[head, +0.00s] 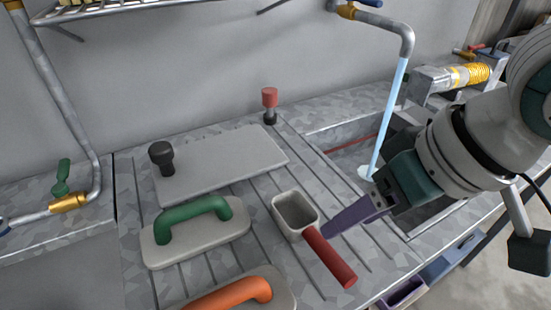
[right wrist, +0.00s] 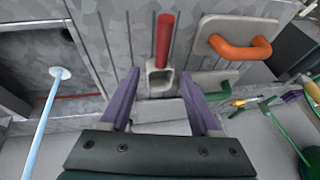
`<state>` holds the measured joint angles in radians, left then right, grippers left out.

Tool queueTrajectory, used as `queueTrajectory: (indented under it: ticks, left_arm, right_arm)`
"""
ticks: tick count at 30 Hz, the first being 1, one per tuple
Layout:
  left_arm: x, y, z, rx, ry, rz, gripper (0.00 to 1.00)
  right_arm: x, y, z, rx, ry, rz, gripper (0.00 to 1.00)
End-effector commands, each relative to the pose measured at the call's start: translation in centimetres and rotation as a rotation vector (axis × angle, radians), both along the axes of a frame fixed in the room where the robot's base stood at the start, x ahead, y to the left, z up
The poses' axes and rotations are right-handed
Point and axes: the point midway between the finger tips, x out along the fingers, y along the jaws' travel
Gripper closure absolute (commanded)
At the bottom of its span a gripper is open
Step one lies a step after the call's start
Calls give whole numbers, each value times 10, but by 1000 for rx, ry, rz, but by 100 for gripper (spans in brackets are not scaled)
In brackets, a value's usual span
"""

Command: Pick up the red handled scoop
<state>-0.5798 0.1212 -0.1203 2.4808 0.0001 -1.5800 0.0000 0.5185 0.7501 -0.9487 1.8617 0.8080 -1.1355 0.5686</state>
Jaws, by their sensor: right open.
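The scoop (head: 296,213) has a square grey cup and a red handle (head: 330,257) that points toward the front right. It rests on the grooved metal counter. My right gripper (head: 345,220) is open and empty, close beside the scoop on its right in the head view. In the right wrist view the scoop (right wrist: 160,78) lies ahead, beyond and between the two purple fingers (right wrist: 160,105), with its handle pointing away. I see no contact between the fingers and the scoop. My left gripper is not in view.
A green-handled float (head: 195,235) and an orange-handled float (head: 240,291) lie left of the scoop. Behind is a flat grey board (head: 225,160) with a black knob and a red-topped knob nearby. Water runs from a tap (head: 408,38) into the sink (head: 350,160) at right.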

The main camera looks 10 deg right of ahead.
Motion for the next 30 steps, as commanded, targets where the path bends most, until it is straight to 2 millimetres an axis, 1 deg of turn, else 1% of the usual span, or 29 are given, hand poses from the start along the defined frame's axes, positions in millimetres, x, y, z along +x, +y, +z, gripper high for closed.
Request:
queueTrajectory:
  ticks: [1,3,8,15,17,20,26,30]
  left_arm:
    - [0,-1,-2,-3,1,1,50]
    - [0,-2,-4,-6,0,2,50]
    - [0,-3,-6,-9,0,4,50]
    - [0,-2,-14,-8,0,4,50]
    - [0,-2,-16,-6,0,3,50]
    - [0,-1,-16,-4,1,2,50]
    - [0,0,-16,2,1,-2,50]
    - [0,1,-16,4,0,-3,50]
  right_arm:
    - [2,4,-8,1,1,1,37]
    - [5,7,-17,0,1,1,37]
    - [8,11,-29,0,-1,3,37]
    - [13,24,-64,0,-2,4,37]
    - [15,26,-70,-1,-1,5,37]
    - [17,27,-73,0,-2,5,37]
    - [17,27,-73,-1,-2,4,37]
    - [17,27,-73,-1,-2,4,53]
